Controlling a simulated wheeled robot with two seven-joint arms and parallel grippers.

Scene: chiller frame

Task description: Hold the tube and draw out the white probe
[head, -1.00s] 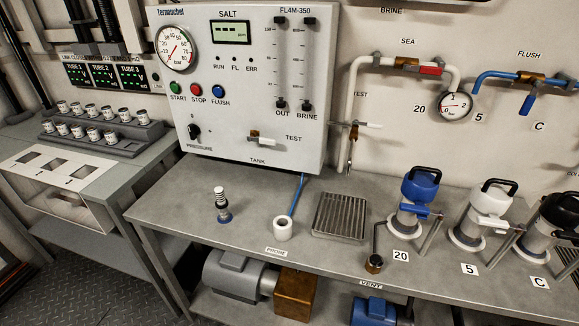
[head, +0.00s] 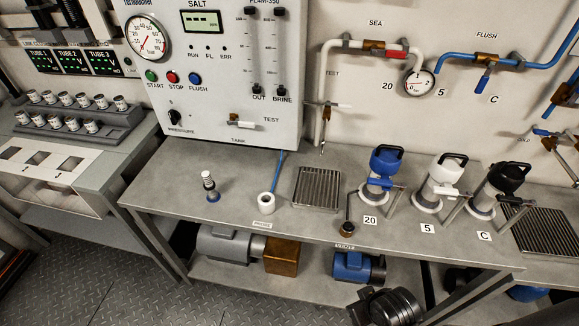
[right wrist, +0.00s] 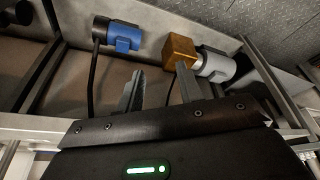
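A short white cylinder (head: 267,206) with a dark round opening stands on the bench behind the PROBE label (head: 263,224). A blue line (head: 278,170) runs from the panel down into it. I cannot tell how much of the white probe is inside. A small upright ribbed piece (head: 209,183), white and dark with a blue base, stands to its left. My right gripper (right wrist: 160,88) is open and empty in the right wrist view, facing the lower shelf. A black part of my right arm shows at the bottom of the head view. My left gripper is not in view.
A drain grate (head: 317,188) lies right of the white cylinder. Beyond it stand the blue (head: 385,170), white (head: 440,182) and black (head: 498,190) valve units. The bench's front edge (head: 200,221) is clear. A motor (right wrist: 217,66) and brass block (right wrist: 180,50) sit on the lower shelf.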

